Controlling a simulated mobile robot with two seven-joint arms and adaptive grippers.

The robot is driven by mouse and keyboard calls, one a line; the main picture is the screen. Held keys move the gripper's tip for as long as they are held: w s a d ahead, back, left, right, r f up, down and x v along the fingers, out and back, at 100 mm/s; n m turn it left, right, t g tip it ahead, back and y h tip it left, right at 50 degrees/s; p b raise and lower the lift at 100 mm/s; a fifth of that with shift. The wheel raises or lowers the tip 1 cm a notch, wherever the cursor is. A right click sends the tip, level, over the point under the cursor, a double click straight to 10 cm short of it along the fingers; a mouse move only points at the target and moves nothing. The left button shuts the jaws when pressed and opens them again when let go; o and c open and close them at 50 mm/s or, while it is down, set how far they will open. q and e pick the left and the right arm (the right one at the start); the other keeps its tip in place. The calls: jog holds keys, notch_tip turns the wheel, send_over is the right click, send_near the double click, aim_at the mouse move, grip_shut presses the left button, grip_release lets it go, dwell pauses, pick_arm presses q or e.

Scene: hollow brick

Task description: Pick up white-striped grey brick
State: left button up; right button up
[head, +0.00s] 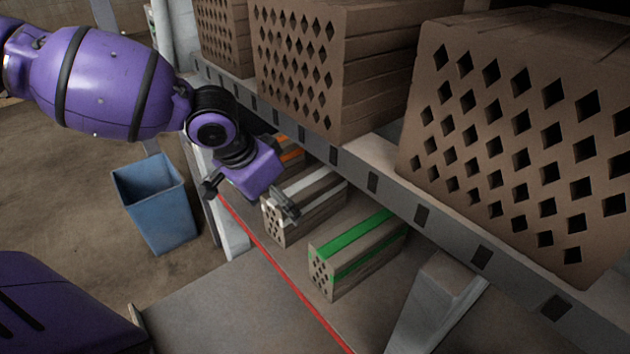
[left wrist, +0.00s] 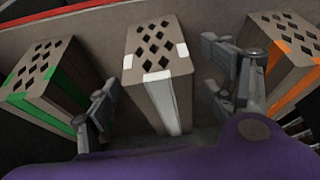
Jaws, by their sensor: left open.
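The white-striped grey brick (head: 318,198) lies on the lower shelf, between a green-striped brick and an orange-striped brick. In the left wrist view the white-striped brick (left wrist: 157,65) stands in the middle of the picture, its holed face at the top. My left gripper (head: 245,200) is open above the near end of this brick, and one finger hides part of it in the head view. In the left wrist view the open fingers of my left gripper (left wrist: 170,100) show on either side of the white-striped brick, with gaps between. My right gripper is not in view.
The green-striped brick (head: 350,255) also shows in the left wrist view (left wrist: 45,85). The orange-striped brick (head: 290,155) is also there (left wrist: 285,65). An upper shelf edge (head: 345,175) carries big hollow bricks (head: 530,120). A blue bin (head: 155,205) stands on the floor.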

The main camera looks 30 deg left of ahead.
pick_arm(q)
grip_shut()
jog(key=shift+r, duration=0.1)
dwell(0.4)
